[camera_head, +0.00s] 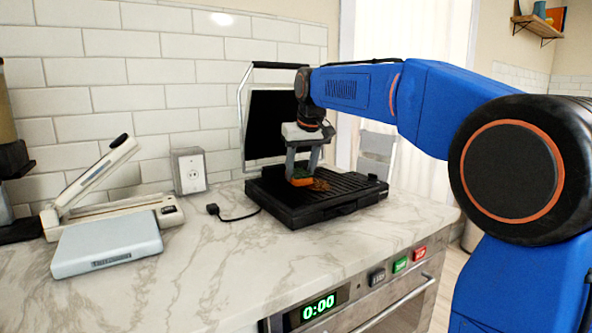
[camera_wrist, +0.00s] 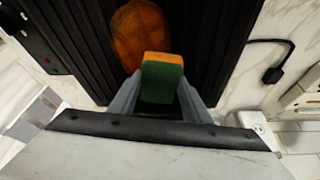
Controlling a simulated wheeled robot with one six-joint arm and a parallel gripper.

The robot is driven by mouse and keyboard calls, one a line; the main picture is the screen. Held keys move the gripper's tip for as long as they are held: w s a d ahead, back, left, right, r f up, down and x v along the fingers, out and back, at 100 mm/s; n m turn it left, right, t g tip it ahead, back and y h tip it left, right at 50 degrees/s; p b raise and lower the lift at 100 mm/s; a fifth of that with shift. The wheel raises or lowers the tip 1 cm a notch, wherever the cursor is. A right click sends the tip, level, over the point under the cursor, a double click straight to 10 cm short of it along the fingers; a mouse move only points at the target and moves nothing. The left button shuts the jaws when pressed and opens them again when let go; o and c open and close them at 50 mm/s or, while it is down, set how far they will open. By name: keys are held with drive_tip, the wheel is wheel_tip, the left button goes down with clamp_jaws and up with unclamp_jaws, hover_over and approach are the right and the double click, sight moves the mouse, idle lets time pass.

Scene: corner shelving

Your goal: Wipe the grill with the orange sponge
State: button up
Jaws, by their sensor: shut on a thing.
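The black grill (camera_head: 330,196) stands open on the marble counter, with its lid (camera_head: 270,122) raised against the tiled wall. Its ribbed plate (camera_wrist: 202,60) fills much of the wrist view. My gripper (camera_head: 303,172) points down over the left part of the plate and is shut on the orange sponge (camera_head: 301,181). In the wrist view the sponge (camera_wrist: 162,78) shows an orange strip and a green face between the fingers. A brown-orange stain (camera_wrist: 138,32) lies on the plate just beyond the sponge. I cannot tell whether the sponge touches the plate.
A wall outlet (camera_head: 189,170) and a black plug with cord (camera_head: 213,210) are left of the grill. A white hinged device (camera_head: 110,205) and a grey box-like thing (camera_head: 108,243) stand farther left. The counter (camera_head: 200,285) in front is clear. An oven with buttons (camera_head: 400,264) is below.

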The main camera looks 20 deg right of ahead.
sight(300, 169)
drive_tip(key=shift+s+d+f, duration=0.1)
drive_tip(key=shift+s+d, duration=0.45)
drive_tip(key=shift+s, duration=0.3)
drive_tip(key=shift+s+d+f, duration=0.1)
drive_tip(key=shift+s+d, duration=0.45)
drive_tip(key=shift+s, duration=0.3)
drive_tip(key=shift+s+d+f, duration=0.1)
drive_tip(key=shift+s+d, duration=0.45)
drive_tip(key=shift+s, duration=0.3)
drive_tip(key=shift+s+d+r, duration=0.1)
drive_tip(key=shift+s+d, duration=0.4)
drive_tip(key=shift+s, duration=0.3)
drive_tip(key=shift+s+d+r, duration=0.1)
drive_tip(key=shift+s+d, duration=0.45)
drive_tip(key=shift+s, duration=0.2)
drive_tip(key=shift+s+d, duration=0.5)
drive_tip(key=shift+s, duration=0.3)
drive_tip(key=shift+w, duration=0.1)
